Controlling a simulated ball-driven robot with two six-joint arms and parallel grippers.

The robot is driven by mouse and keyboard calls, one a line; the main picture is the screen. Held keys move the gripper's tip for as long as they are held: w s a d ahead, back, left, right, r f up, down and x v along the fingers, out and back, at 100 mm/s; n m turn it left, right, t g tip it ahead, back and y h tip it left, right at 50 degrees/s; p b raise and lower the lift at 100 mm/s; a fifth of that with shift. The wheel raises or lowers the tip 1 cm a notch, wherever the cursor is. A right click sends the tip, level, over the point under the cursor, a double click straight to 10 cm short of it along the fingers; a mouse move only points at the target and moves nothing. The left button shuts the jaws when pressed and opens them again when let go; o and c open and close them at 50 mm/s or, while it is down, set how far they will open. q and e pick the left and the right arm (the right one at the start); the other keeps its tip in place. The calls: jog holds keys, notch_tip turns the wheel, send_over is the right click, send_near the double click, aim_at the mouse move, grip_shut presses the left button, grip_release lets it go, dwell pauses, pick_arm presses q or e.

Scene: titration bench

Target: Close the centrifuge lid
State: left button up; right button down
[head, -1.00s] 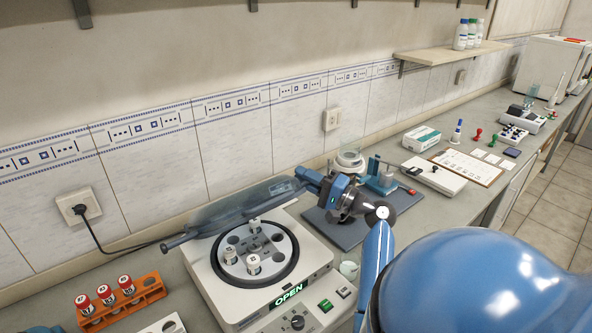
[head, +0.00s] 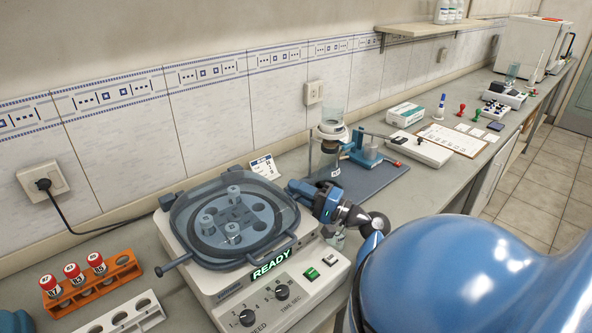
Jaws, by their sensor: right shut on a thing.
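The centrifuge (head: 205,295) stands at the lower left of centre, and its display reads READY. Its clear grey lid (head: 262,254) lies down over the bowl, and the rotor with several tubes shows through it. A handle bar (head: 175,265) sticks out at the lid's left front. My right gripper (head: 303,190) is at the lid's right edge, shut on the lid; its fingertips are partly hidden. My left gripper is out of view; only a bit of blue, likely my left arm, shows at the bottom left corner.
An orange rack (head: 125,262) with red-capped tubes and a pale rack (head: 150,312) stand left of the centrifuge. A blue-grey mat (head: 385,180) with a stand lies behind my right gripper. A power cord runs along the wall.

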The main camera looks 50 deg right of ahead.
jog(key=shift+s, duration=0.1)
dwell(0.3)
jog(key=c, duration=1.4)
grip_release()
jog(key=shift+o, duration=1.3)
jog(key=shift+s, duration=0.25)
jog(key=shift+s+r, duration=0.15)
